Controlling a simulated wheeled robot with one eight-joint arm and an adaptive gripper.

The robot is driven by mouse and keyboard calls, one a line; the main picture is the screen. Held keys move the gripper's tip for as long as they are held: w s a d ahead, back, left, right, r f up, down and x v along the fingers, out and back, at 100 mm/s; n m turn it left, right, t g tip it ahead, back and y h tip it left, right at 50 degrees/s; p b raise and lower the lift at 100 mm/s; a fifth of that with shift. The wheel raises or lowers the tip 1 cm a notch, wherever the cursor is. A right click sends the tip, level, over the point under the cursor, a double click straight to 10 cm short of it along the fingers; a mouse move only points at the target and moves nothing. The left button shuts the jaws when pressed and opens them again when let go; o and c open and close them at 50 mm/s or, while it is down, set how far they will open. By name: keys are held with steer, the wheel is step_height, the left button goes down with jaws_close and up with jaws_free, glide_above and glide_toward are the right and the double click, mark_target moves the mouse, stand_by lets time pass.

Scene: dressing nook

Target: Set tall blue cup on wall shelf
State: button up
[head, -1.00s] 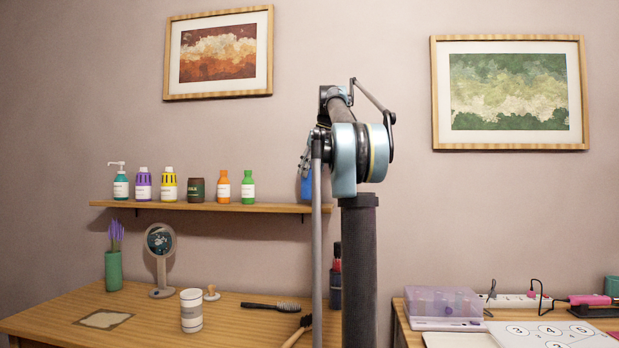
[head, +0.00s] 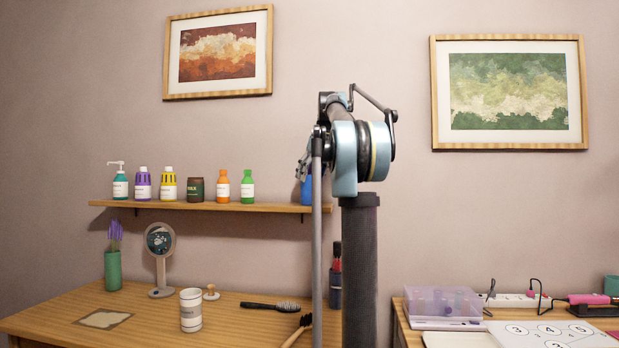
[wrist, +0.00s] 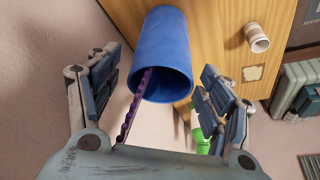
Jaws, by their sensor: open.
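The tall blue cup (head: 306,192) is at the right end of the wall shelf (head: 200,206), partly hidden behind my arm. Its base appears level with the shelf top; contact is hard to make out. In the wrist view the blue cup (wrist: 163,45) lies ahead, between my spread fingers, its mouth towards the camera. A thin purple wavy-edged strip (wrist: 133,107) reaches from the cup's mouth towards my palm. My gripper (wrist: 160,88) is open, with a visible gap on the right side of the cup. In the head view my gripper (head: 303,165) is mostly hidden.
Several bottles stand left on the shelf, the green bottle (head: 247,187) nearest the cup. Below, the desk (head: 150,325) holds a round mirror (head: 160,242), a white cup (head: 190,309), a hairbrush (head: 270,305) and a vase (head: 113,270). Shelf space between green bottle and cup is clear.

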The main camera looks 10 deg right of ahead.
steer(key=v, duration=1.2)
stand_by(0.6)
